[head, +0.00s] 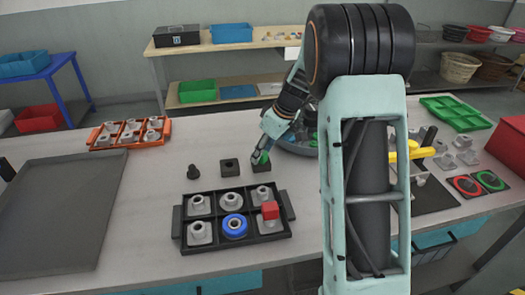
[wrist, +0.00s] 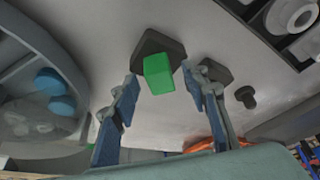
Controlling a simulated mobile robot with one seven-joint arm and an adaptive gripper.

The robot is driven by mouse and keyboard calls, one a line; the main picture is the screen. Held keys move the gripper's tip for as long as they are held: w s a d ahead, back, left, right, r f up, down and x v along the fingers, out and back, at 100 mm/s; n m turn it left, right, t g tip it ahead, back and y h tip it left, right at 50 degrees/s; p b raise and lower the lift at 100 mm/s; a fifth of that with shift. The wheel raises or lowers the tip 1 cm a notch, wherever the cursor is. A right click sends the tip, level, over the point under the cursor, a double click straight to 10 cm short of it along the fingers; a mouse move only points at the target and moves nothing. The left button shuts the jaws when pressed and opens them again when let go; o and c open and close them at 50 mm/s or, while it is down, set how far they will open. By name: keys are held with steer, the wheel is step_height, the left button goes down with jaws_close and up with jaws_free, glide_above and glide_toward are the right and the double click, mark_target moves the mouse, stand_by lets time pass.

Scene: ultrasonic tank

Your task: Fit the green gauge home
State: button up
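The green gauge (head: 262,157) is a small green block at a dark square block (head: 261,167) on the table, in the head view. In the wrist view the green gauge (wrist: 158,75) stands out from the dark block (wrist: 150,42); I cannot tell how deep it sits. My gripper (head: 264,150) is just above it. In the wrist view my gripper's fingers (wrist: 160,83) are spread on either side of the green gauge, with a gap showing on each side. A second dark block with a hole (head: 230,167) is beside it, to the left.
A dark knob (head: 193,172) stands left of the blocks. A bluish bowl (head: 290,149) is close on the right. A large grey tray (head: 60,215) lies left.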

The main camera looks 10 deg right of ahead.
steer(key=v, duration=1.2)
